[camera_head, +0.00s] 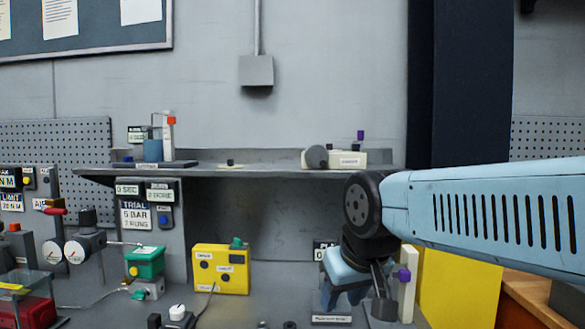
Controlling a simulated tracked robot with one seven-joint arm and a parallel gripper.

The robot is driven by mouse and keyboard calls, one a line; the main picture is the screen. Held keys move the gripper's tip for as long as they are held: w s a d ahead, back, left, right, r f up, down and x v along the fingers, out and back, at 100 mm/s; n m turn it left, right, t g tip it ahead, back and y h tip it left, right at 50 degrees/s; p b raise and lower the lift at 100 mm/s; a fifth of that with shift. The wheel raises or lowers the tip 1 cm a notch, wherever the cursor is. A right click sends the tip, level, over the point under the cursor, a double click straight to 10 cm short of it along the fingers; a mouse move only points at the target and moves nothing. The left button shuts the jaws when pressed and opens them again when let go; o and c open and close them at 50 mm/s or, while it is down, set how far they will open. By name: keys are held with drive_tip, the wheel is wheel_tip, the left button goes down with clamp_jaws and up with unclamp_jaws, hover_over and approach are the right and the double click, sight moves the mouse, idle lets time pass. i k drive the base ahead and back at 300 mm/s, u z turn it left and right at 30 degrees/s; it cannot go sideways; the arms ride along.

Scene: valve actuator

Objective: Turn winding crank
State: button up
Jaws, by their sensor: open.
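My arm comes in from the right, and my gripper (352,298) points down at the lower right of centre, over the bench. Its jaws are open, and I see nothing held between them. A cream upright block with a purple knob (403,275) stands just right of the gripper, partly hidden by it. On the shelf, a cream unit (347,159) has a grey round drum (317,157) at its left and a second purple knob (360,136) above it. I cannot tell which purple knob belongs to the winding crank.
A yellow box (220,269) and a green-topped unit (146,264) stand on the bench to the left. Gauges (75,251) and a red-handled valve (55,209) are farther left. The shelf (250,170) overhangs the bench behind my gripper. A yellow panel (460,285) is at right.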

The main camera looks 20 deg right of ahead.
sight(316, 156)
drive_tip(key=u, duration=0.7)
drive_tip(key=k, duration=1.05)
drive_tip(key=z, duration=1.1)
drive_tip(key=i, duration=1)
drive_tip(key=u, duration=0.05)
